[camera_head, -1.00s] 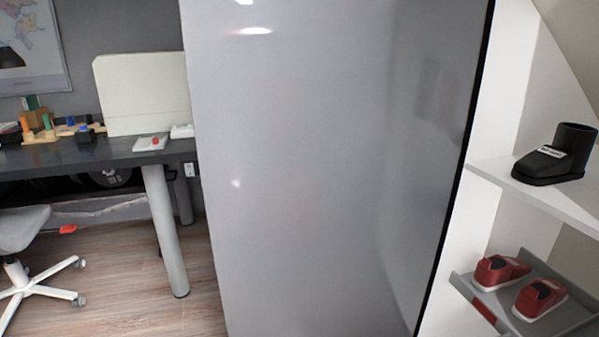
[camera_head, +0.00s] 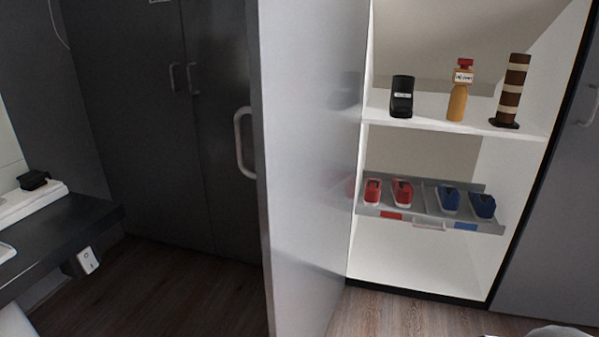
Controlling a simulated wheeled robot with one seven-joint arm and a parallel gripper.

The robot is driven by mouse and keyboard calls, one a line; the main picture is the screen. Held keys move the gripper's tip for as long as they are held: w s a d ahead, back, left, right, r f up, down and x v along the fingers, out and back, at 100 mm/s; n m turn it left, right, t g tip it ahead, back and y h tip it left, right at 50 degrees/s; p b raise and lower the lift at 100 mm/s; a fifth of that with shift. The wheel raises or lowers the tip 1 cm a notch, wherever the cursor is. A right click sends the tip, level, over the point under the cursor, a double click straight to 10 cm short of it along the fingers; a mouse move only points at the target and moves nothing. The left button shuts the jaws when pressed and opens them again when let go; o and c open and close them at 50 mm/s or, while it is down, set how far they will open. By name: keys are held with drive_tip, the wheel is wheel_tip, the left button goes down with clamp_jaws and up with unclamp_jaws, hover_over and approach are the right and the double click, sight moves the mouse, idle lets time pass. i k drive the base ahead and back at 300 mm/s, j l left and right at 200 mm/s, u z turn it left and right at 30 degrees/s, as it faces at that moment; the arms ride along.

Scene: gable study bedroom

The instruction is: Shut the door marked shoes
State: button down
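A grey door (camera_head: 310,150) stands open, seen nearly edge-on in the middle of the head view. Its bar handle (camera_head: 243,143) is on its left, outer face. The door hinges at the left side of a white cupboard (camera_head: 440,260). Inside, a grey rack (camera_head: 425,220) holds red shoes (camera_head: 403,192) and blue shoes (camera_head: 449,199). No label reading shoes is legible on the door. My gripper is not in view. A small pale rounded shape at the bottom right edge cannot be made out.
Dark closed doors (camera_head: 160,130) stand behind at left. A dark desk (camera_head: 60,235) juts in at left. The wooden floor (camera_head: 390,313) before the cupboard looks clear.

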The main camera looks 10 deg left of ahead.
sight(307, 58)
drive_tip(key=j+z, duration=0.3)
drive_tip(key=j, duration=0.7)
drive_tip(key=k+j+z, duration=0.1)
drive_tip(key=j+z, duration=0.15)
drive_tip(key=j, duration=0.7)
drive_tip(key=k+j, duration=0.15)
drive_tip(key=k+l+z, duration=0.1)
drive_tip(key=k+l, duration=0.3)
drive_tip(key=l, duration=0.1)
